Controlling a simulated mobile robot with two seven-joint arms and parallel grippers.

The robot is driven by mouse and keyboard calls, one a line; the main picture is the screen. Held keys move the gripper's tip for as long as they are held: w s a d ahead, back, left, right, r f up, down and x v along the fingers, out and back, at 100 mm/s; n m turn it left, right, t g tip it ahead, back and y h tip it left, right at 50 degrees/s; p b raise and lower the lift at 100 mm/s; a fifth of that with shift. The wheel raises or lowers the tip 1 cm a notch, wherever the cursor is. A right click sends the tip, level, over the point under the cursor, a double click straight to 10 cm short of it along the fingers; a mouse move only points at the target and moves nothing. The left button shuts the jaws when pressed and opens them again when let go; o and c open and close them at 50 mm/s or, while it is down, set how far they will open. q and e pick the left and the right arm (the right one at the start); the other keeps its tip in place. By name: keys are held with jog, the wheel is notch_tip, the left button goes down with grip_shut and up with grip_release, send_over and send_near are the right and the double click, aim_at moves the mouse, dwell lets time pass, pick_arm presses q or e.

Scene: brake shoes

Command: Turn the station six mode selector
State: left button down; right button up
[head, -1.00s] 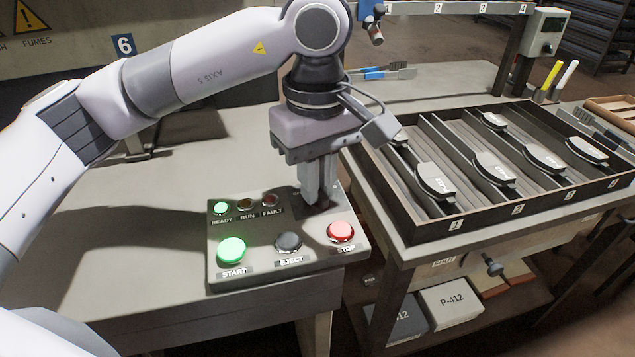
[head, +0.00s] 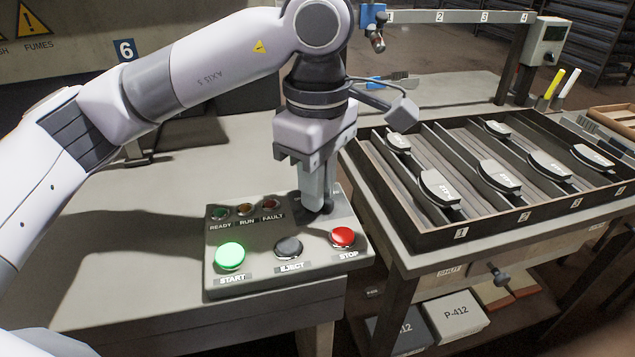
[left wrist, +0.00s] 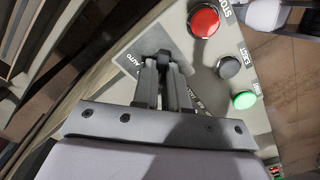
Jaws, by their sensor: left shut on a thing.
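My left gripper (head: 318,207) points down at the panel's upper right and is shut on the black mode selector knob (head: 328,209). In the left wrist view the fingers (left wrist: 163,75) close around the selector (left wrist: 160,57), with an "AUTO" label beside it; the fingers hide much of the selector and its other label. The start button (head: 230,256) glows green. The ready lamp (head: 219,213) is dim. My right gripper is not in view.
The eject button (head: 289,248) and red stop button (head: 342,237) sit just in front of the gripper. A slotted tray (head: 459,232) of brake shoes stands close on the right. The bench (head: 100,280) left of the panel is clear.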

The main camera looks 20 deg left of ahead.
pick_arm(q)
jog(key=c, duration=1.2)
grip_release()
jog(key=shift+o, duration=0.2)
notch_tip(320, 180, up, 7)
jog(key=shift+r+p, duration=0.1)
jog(key=shift+p, duration=0.45)
